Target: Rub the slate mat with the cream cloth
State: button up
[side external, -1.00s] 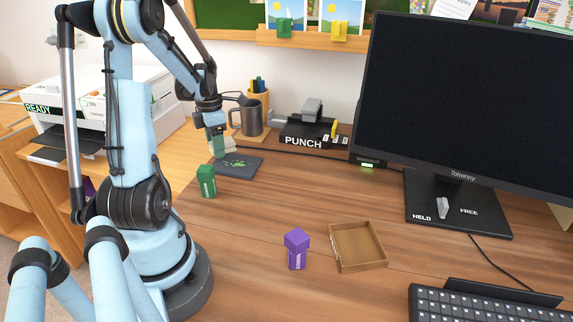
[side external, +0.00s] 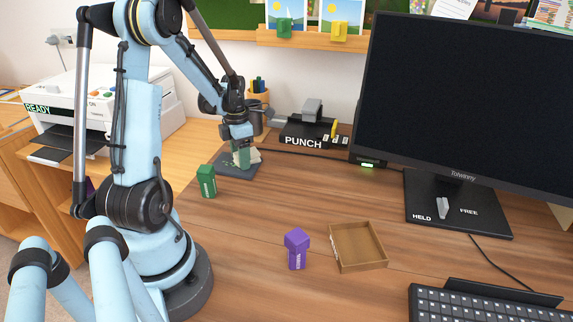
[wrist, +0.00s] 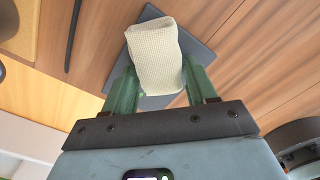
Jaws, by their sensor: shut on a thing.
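The slate mat (side external: 228,170) lies on the desk towards the back left in the side view. In the wrist view its dark corners (wrist: 150,12) show around the cloth. The cream cloth (wrist: 155,55) is a folded, textured pad between my green fingers, over the mat. It also shows in the side view (side external: 254,157), low at the mat's right part. My gripper (side external: 243,160) is shut on the cloth; it also shows in the wrist view (wrist: 163,80). Whether the cloth touches the mat is hard to tell. Much of the mat's surface is hidden by the cloth and gripper.
A green block (side external: 207,181) stands just in front of the mat. A dark mug (side external: 254,118) and the black punch (side external: 305,132) stand behind. A purple block (side external: 297,248) and a wooden tray (side external: 334,259) are nearer the front. The middle of the desk is clear.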

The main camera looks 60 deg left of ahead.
aim_at(218, 160)
jog(key=shift+s+a, duration=1.9)
jog(key=shift+s, duration=0.1)
jog(key=shift+s+a, duration=0.55)
jog(key=shift+a, duration=0.1)
notch_tip(218, 160, up, 8)
